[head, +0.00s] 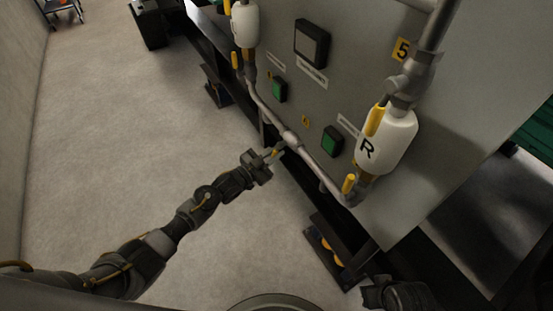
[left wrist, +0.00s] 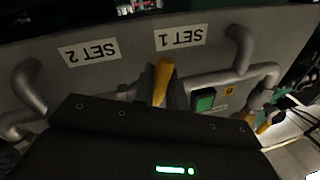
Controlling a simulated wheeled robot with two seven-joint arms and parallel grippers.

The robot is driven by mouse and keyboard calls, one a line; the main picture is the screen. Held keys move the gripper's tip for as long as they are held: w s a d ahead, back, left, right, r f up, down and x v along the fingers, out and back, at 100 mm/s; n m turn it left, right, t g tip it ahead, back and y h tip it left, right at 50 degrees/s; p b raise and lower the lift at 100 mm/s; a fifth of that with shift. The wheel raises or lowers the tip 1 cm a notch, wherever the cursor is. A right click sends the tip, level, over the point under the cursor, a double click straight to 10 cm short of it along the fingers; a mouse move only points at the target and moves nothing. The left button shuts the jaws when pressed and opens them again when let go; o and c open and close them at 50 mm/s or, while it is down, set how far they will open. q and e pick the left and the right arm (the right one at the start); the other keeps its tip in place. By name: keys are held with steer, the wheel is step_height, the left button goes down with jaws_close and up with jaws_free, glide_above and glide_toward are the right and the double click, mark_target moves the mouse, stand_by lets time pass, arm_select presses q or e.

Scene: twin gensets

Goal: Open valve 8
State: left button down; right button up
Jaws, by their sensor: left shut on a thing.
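A grey pipe (head: 318,170) runs across the front of the grey panel (head: 345,85), with a valve body (head: 291,139) near its middle. A small yellow tag (head: 305,121) sits just above that valve; its number is too small to read for sure. My left gripper (head: 275,151) is at this valve, shut on its yellow handle, which is mostly hidden in the head view. In the left wrist view the yellow handle (left wrist: 162,82) stands up between the fingers. A dark part at the bottom right of the head view (head: 395,294) looks like my right gripper; its jaws are unclear.
A white container marked R (head: 385,141) hangs at the right, with yellow handles (head: 349,183) near it. Another white container (head: 245,24) is at the top. Green buttons (head: 332,141) and a dark screen (head: 312,42) are on the panel.

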arm_select(q)
steer(key=m+b, duration=0.1)
steer(key=w+m, duration=0.1)
steer(key=m, duration=0.1)
steer(key=shift+a+r+h+b, duration=0.2)
steer(key=shift+a+h+b, duration=0.1)
steer(key=shift+a+b, duration=0.1)
steer(key=shift+w+r+m, duration=0.1)
steer(key=shift+r+m, duration=0.05)
steer(key=shift+m, duration=0.15)
arm_select(e)
steer(key=shift+t, duration=0.7)
steer(key=shift+w+a+r, duration=0.1)
steer(key=shift+a+r, duration=0.05)
steer(key=shift+r, duration=1)
steer(key=shift+w+a+r, duration=0.1)
steer(key=shift+a+r, duration=0.05)
steer(key=shift+r, duration=1)
arm_select(q)
steer(key=c, duration=1.5)
jaws_free()
steer(key=shift+a, duration=0.15)
arm_select(e)
steer(key=shift+s, duration=0.1)
